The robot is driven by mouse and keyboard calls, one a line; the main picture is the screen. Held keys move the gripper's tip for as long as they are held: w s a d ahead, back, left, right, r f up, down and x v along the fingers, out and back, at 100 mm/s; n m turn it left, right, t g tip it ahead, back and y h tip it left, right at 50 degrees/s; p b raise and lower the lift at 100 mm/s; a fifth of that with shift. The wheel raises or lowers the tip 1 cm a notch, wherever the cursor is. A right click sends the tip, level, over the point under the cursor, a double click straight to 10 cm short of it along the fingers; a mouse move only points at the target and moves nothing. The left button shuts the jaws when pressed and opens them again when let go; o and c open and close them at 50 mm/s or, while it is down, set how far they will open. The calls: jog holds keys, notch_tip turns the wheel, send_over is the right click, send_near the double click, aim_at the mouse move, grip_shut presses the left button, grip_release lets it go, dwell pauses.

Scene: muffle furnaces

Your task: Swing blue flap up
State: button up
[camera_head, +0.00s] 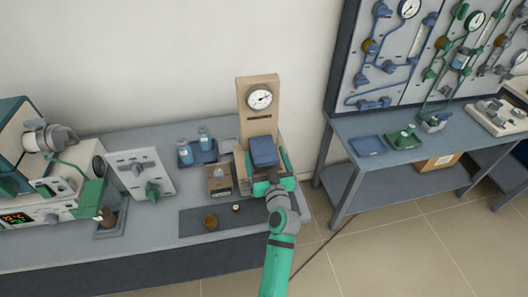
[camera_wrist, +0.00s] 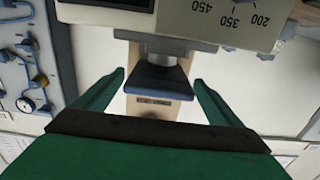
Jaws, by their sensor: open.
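The blue flap (camera_head: 263,150) is on the lower front of a tan upright panel (camera_head: 244,98) with a round dial. My gripper (camera_head: 267,163) is in front of the flap, its green fingers spread to either side. In the wrist view my gripper (camera_wrist: 158,78) is open, and the dark blue flap (camera_wrist: 156,80) shows between its two fingertips. I see gaps between the fingers and the flap's sides, and nothing is gripped. My wrist hides the bottom of the panel's stand in the head view.
A grey control panel (camera_head: 140,172) and a furnace unit (camera_head: 50,190) are farther left. A separate bench (camera_head: 400,135) with pipework is at right, across a floor gap.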

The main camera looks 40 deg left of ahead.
jog(key=shift+x, duration=1.25)
jog(key=shift+c, duration=0.6)
jog(key=c, duration=1.4)
